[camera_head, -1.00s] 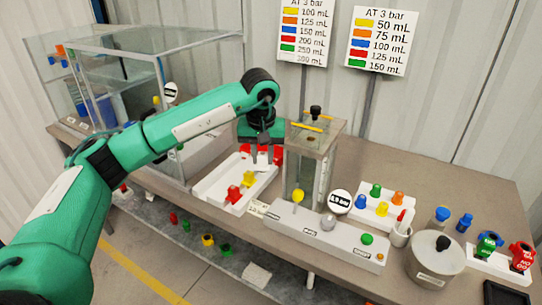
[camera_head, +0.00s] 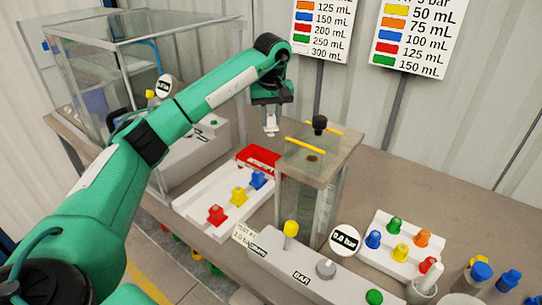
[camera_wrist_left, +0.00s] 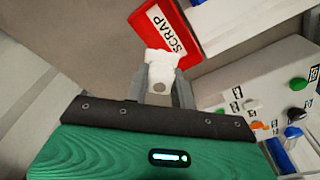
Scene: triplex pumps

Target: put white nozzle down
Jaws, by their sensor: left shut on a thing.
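My left gripper (camera_head: 271,122) is raised over the bench, just left of the clear tank. In the left wrist view, my left gripper (camera_wrist_left: 160,83) is shut on a white nozzle (camera_wrist_left: 162,64). The nozzle is between the grey fingers. A red tray labelled SCRAP (camera_wrist_left: 172,30) shows just beyond the nozzle in that view. In the head view the red tray (camera_head: 259,156) sits on the bench below the gripper, behind a white nozzle rack (camera_head: 203,198). The rack carries a red, a yellow and a blue nozzle. My right gripper is out of view.
The clear tank (camera_head: 318,180) with a black knob and yellow bars stands right of the gripper. A grey control box (camera_head: 290,270) with a gauge is in front. A second white rack (camera_head: 380,255) with coloured nozzles stands right. A large glass enclosure (camera_head: 110,60) is at left.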

